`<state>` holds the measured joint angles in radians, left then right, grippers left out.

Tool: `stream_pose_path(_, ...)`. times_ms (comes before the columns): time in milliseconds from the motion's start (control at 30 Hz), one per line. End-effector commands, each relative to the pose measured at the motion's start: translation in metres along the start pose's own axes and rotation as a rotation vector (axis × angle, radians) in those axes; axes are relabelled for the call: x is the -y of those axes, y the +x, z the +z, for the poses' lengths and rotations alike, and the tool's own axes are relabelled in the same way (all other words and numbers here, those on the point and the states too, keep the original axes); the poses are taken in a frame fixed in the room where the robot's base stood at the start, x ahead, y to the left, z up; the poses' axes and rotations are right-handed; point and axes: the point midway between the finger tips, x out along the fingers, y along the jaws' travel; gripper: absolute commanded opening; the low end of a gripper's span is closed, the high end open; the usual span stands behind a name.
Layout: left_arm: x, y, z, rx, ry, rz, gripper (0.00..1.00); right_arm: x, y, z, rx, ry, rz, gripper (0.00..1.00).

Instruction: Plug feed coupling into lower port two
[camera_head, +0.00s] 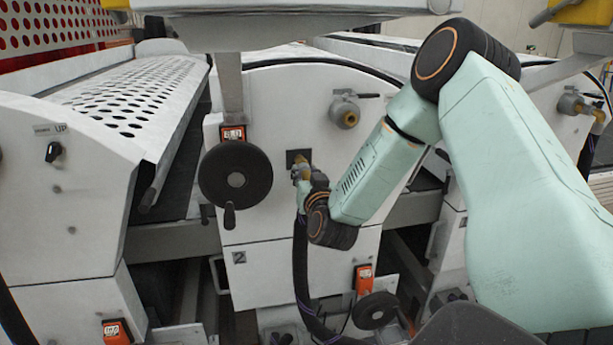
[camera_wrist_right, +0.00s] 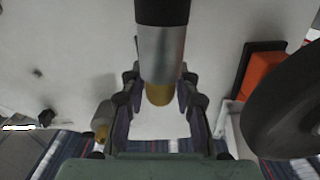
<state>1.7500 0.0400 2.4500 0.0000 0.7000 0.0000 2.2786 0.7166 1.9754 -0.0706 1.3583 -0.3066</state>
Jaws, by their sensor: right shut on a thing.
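The feed coupling (camera_wrist_right: 161,52) is a silver sleeve with a brass end, on a black hose (camera_head: 301,265) that hangs down in the head view. My right gripper (camera_head: 304,178) is shut on the coupling, whose brass end shows between the fingers in the wrist view. My left gripper is not in view.
A black handwheel (camera_head: 235,188) with an orange readout (camera_head: 233,132) is close left of the port. A valve with a brass outlet (camera_head: 349,118) sits above right. A lower handwheel (camera_head: 375,311) is below. Similar machine units stand on both sides.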

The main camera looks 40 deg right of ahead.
Motion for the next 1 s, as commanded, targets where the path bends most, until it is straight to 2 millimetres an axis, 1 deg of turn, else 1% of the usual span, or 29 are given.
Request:
stream_pose_path(400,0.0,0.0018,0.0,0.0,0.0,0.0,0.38,0.0002,0.0064,-0.001,-0.002,0.0,0.0,0.0)
stream_pose_path(433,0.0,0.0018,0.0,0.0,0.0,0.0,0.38,0.0002,0.0064,-0.001,-0.002,0.0,0.0,0.31)
stream_pose_path(733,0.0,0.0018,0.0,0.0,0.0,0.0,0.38,0.0,0.0061,-0.0006,-0.001,0.0,0.0,0.56)
stream_pose_path(1000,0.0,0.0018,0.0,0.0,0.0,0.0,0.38,-0.0002,0.0055,0.0005,0.002,0.0,0.0,0.57)
